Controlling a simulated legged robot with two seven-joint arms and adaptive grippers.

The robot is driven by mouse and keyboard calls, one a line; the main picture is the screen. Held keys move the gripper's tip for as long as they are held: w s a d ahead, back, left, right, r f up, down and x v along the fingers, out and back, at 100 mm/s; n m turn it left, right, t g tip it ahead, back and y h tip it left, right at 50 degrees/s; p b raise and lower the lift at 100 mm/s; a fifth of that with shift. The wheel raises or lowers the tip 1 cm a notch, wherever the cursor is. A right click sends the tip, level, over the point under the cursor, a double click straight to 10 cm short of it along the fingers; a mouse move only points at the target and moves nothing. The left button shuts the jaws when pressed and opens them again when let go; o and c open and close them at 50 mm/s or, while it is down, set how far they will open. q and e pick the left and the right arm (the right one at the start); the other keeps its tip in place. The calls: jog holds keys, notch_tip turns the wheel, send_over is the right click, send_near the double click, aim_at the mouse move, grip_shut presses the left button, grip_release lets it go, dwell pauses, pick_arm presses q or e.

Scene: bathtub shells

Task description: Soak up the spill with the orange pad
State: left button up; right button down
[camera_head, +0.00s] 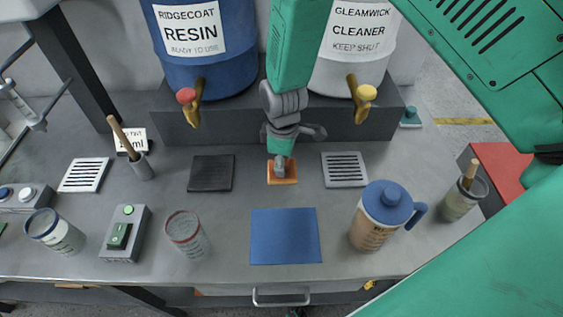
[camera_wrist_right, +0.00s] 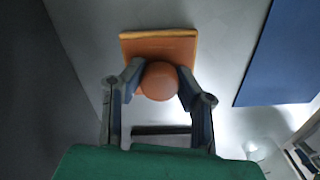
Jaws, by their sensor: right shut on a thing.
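The orange pad (camera_head: 291,178) is a flat square at the middle of the grey worktop, in front of the dark step. In the right wrist view the pad (camera_wrist_right: 160,45) has a round brown-orange knob (camera_wrist_right: 159,82). My right gripper (camera_head: 281,164) comes down over the pad from above, and its two fingers are shut on the knob, one on each side. I cannot tell whether the pad touches the worktop. No spill shows clearly in either view. My left gripper is not in view.
A blue mat (camera_head: 285,237) lies in front of the pad. A blue-lidded jug (camera_head: 380,219) and an empty-looking cup (camera_head: 188,236) flank the mat. Two drums with taps stand behind.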

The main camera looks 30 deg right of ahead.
notch_tip(320, 180, up, 8)
jog(key=p, duration=0.6)
jog(key=shift+f+p, duration=0.1)
jog(key=shift+p, duration=0.25)
jog(key=shift+r+p, duration=0.35)
jog(key=shift+r, duration=0.8)
jog(key=shift+s+f, duration=0.1)
